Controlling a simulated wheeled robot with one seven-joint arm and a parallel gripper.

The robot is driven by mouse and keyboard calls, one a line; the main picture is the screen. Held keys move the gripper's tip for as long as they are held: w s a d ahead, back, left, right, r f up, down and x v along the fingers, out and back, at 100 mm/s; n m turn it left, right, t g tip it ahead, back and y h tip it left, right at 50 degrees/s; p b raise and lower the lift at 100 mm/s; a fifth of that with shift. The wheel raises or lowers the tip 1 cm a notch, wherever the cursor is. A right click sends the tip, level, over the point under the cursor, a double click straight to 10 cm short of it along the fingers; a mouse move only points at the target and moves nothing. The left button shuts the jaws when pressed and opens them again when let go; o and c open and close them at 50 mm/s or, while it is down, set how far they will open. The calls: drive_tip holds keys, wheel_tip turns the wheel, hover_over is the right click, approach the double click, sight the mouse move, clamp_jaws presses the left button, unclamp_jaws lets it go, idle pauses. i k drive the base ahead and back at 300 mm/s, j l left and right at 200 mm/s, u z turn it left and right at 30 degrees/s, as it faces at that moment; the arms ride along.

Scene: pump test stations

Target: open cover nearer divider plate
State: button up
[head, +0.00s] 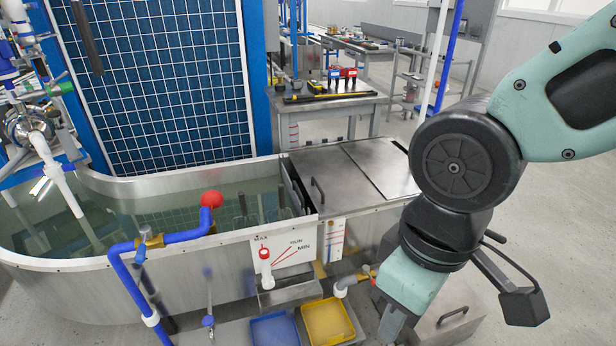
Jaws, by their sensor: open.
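The divider plate (298,186) stands upright at the right end of the open water in the metal tank, in the head view. Just right of it, the nearer cover (345,186) is a flat grey metal lid, lying shut on the tank top. Its dark bar handle (318,190) is near its left edge. A second, lighter cover (383,166) lies flat to the right of it. My gripper (391,324) hangs low at the bottom edge, below and to the right of the covers and apart from them. Its fingertips are mostly cut off, and no object shows in it.
A blue tray (274,329) and a yellow tray (327,321) sit low in front. A workbench (325,107) stands behind.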

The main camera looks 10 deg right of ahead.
sight(333, 182)
drive_tip(key=i+j+u, duration=0.1)
drive_tip(key=i+j, duration=0.15)
drive_tip(key=i+j+u, duration=0.1)
drive_tip(key=i, duration=0.35)
drive_tip(key=i+j+u, duration=0.1)
drive_tip(key=i+j, duration=0.15)
drive_tip(key=i, duration=0.1)
